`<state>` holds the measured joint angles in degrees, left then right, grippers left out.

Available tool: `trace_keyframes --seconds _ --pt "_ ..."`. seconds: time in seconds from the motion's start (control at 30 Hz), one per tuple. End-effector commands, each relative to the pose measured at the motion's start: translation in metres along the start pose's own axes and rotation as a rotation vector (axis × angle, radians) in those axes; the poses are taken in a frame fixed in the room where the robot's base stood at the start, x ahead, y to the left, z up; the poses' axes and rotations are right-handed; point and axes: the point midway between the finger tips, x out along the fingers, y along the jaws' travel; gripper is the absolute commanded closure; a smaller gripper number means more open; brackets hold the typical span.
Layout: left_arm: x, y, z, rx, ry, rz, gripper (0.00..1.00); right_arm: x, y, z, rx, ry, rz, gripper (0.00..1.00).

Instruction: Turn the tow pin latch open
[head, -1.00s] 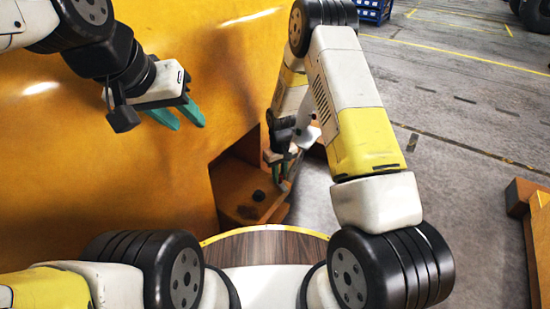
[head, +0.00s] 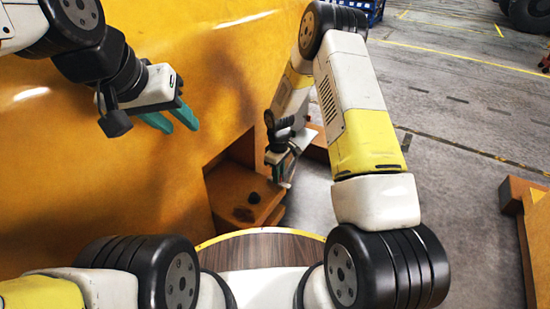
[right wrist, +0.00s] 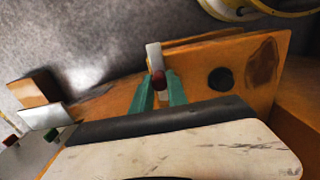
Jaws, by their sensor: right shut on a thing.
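The tow pin latch (right wrist: 154,57) is a pale metal bar with a dark red knob (right wrist: 158,80), at the edge of an orange casting in the right wrist view. My right gripper (right wrist: 159,92) has its green fingers shut on the knob, one on each side. In the head view my right gripper (head: 281,172) is low at the casting's recess, and the latch is too small there to make out clearly. A dark round tow pin head (head: 253,198) sits on the orange ledge; it also shows in the right wrist view (right wrist: 220,79). My left gripper (head: 180,122) is open and empty.
The big yellow-orange casting wall (head: 100,180) fills the left of the head view, close to my left gripper. Grey floor (head: 460,130) lies open to the right. An orange-brown block (head: 535,220) stands at the right edge. A blue crate (head: 372,8) is far back.

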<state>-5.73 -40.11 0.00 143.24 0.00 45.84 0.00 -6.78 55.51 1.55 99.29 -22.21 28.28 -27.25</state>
Motion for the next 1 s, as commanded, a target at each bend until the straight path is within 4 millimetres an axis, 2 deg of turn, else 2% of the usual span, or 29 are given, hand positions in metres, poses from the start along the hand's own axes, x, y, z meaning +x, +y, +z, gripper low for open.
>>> trace_keyframes --seconds 0.3,0.33,0.43,0.77,0.87,1.0 --pt "0.000 0.000 0.000 0.000 0.000 0.000 0.64 0.000 0.002 0.000 -0.002 0.001 0.003 1.00" --pt "0.000 0.000 0.000 0.000 0.000 0.000 0.64 0.000 0.002 0.000 -0.002 0.001 0.003 0.77" --pt "0.000 0.000 0.000 0.000 0.000 0.000 0.64 0.000 0.001 0.000 -0.002 0.001 0.003 0.59" --pt "0.000 0.000 0.000 0.000 0.000 0.000 0.64 -0.002 0.001 0.000 -0.001 0.001 0.002 0.59" --pt "0.000 0.000 0.000 0.000 0.000 0.000 0.64 -0.011 0.001 0.000 -0.001 0.002 0.003 0.59" --pt "0.000 0.000 0.000 0.000 0.000 0.000 0.64 -0.035 0.002 0.000 -0.001 0.002 0.004 0.59"
